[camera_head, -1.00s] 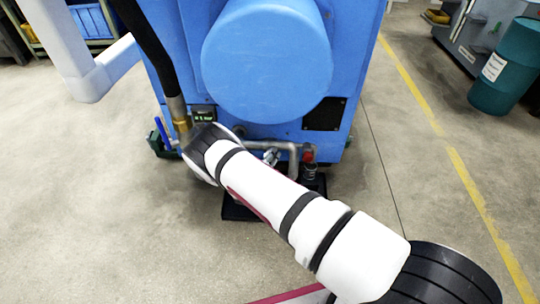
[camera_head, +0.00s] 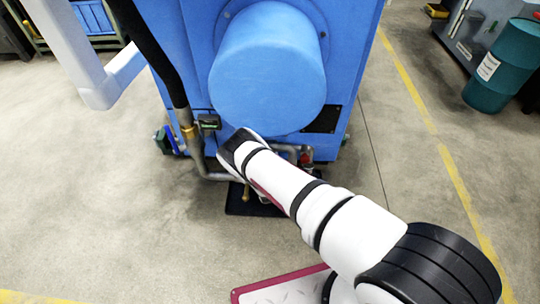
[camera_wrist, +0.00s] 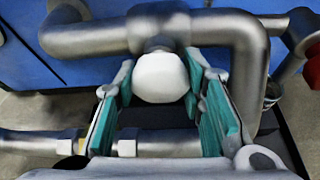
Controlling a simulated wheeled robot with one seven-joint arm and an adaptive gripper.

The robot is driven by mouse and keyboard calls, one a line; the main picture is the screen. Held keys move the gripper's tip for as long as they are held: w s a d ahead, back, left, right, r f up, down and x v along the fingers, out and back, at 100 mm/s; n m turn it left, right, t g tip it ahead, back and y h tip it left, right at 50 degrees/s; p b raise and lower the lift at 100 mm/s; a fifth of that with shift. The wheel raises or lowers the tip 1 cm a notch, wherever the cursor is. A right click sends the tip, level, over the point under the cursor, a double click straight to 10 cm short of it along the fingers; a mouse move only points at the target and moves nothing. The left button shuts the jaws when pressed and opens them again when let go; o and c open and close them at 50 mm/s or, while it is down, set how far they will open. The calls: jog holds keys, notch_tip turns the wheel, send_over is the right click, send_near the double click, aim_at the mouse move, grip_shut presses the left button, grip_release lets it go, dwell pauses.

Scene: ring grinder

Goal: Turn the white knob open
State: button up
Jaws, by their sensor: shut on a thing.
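The white knob (camera_wrist: 160,78) sits in the middle of the wrist view, on a short dark stem below a grey pipe tee. My gripper (camera_wrist: 161,70) has one teal-padded finger on each side of the knob and is shut on it. The knob's rounded face points toward the wrist camera. In the head view my own wrist hides the knob and the fingertips, in front of the pipes at the foot of the blue machine (camera_head: 345,60).
A thick grey pipe (camera_wrist: 85,40) runs beside and above the knob, bending down at the right. A red part (camera_wrist: 313,75) shows at the right edge. A black hose (camera_head: 150,55) hangs left of the blue cylinder (camera_head: 267,70). A teal drum (camera_head: 492,68) stands far right.

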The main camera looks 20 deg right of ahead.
jog(key=m+t+y+p, duration=0.1)
jog(key=m+y, duration=0.1)
jog(key=m, duration=0.1)
jog(key=shift+m+p, duration=0.35)
jog(key=shift+m, duration=0.05)
jog(key=m+y, duration=0.1)
jog(key=m, duration=0.1)
jog(key=m+t+y, duration=0.1)
jog(key=m, duration=0.1)
jog(key=shift+t+b, duration=0.3)
jog(key=shift+b, duration=0.1)
jog(key=o, duration=1.2)
jog(key=s, duration=0.4)
jog(key=s+r, duration=0.1)
jog(key=s, duration=0.3)
jog(key=s+r, duration=0.1)
jog(key=s, duration=0.2)
jog(key=shift+s+d+r, duration=0.1)
jog(key=shift+s+d, duration=0.1)
jog(key=shift+s, duration=0.2)
